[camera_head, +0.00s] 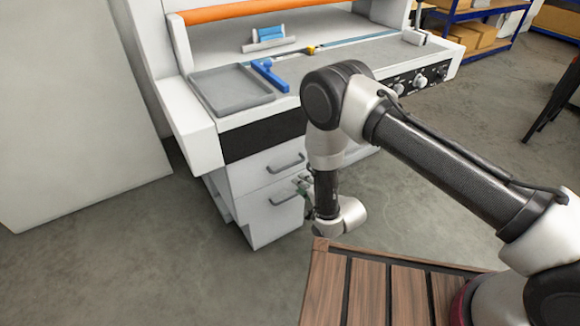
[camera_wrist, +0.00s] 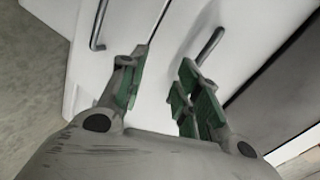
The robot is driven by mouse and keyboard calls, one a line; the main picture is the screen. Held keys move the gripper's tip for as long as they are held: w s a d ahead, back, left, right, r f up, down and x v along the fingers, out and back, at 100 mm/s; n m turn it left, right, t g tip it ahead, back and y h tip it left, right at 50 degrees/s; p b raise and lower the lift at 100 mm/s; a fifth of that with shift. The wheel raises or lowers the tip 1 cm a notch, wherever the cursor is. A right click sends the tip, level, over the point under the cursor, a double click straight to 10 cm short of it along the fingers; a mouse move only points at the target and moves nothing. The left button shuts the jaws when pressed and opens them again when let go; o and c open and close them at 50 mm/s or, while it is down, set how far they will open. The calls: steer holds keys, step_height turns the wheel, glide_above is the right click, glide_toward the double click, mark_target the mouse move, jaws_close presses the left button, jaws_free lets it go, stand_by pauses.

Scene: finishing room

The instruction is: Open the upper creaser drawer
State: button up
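The upper creaser drawer (camera_head: 250,172) is a white front under the machine's black band, and looks shut. Its grey bar handle (camera_head: 288,163) is also in the wrist view (camera_wrist: 210,45), at the upper right. My gripper (camera_head: 303,184) is in front of the drawers, below the upper handle in the head view and partly hidden by my arm. In the wrist view my gripper (camera_wrist: 158,78) has its green-padded fingers apart, with nothing held between them. The right finger's tip is close to the upper handle; I cannot tell whether they touch.
The lower drawer (camera_head: 262,220) has a similar handle (camera_wrist: 98,25), at the left in the wrist view. A grey tray (camera_head: 230,90) and a blue tool (camera_head: 270,75) lie on the creaser top. Grey floor (camera_head: 120,260) is clear at the left. Shelves with boxes (camera_head: 475,38) stand behind.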

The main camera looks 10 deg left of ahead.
mark_target(290, 165)
steer(key=w+a, duration=0.2)
steer(key=w+a+r+m, duration=0.1)
steer(key=w+a, duration=0.1)
steer(key=w+a+r+m+t+y, duration=0.1)
steer(key=w+a, duration=0.1)
steer(key=shift+w+a+r, duration=0.1)
steer(key=shift+w, duration=0.05)
steer(key=shift+c, duration=0.5)
jaws_close()
